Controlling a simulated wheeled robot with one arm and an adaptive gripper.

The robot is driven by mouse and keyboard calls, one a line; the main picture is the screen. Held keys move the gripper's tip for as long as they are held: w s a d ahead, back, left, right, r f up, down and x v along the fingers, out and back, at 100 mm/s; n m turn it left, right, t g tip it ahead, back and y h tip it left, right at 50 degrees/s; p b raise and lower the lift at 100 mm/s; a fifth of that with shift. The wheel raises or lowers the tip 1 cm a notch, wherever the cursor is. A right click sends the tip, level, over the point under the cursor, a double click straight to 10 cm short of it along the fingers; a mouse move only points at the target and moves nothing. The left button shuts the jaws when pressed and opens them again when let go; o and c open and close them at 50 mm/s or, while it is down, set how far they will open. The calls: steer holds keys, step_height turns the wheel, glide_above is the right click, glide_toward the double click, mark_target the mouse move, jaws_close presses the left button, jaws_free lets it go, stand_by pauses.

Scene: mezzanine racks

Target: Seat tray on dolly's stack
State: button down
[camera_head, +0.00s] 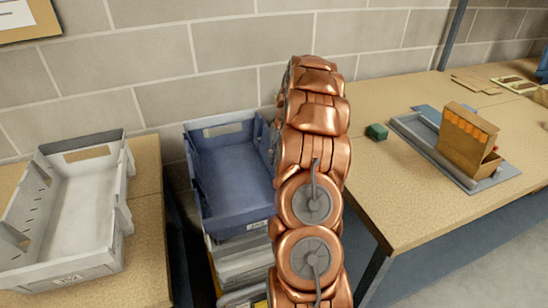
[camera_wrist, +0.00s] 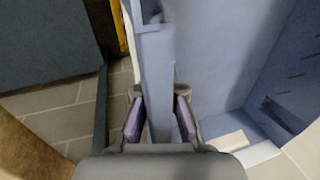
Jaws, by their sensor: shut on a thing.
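The blue tray (camera_head: 228,172) is above a stack of grey trays (camera_head: 245,262) between two tables. It looks roughly level and lined up with the stack; I cannot tell whether it rests on it or hangs just above. In the wrist view, my gripper (camera_wrist: 158,108) is shut on the blue tray's upright wall (camera_wrist: 157,70), one finger on each side. The tray's inside shows to the right of that wall. My copper arm hides the tray's right side and the gripper in the head view. A little yellow (camera_head: 213,279) shows low by the stack, possibly the dolly.
A light grey tray (camera_head: 118,235) stands on the left table (camera_head: 148,180). A block wall (camera_head: 230,55) stands behind.

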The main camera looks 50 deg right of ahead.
steer(key=shift+f, duration=0.2)
steer(key=c, duration=1.6)
jaws_free()
steer(key=shift+p+v, duration=0.75)
steer(key=shift+v, duration=4.7)
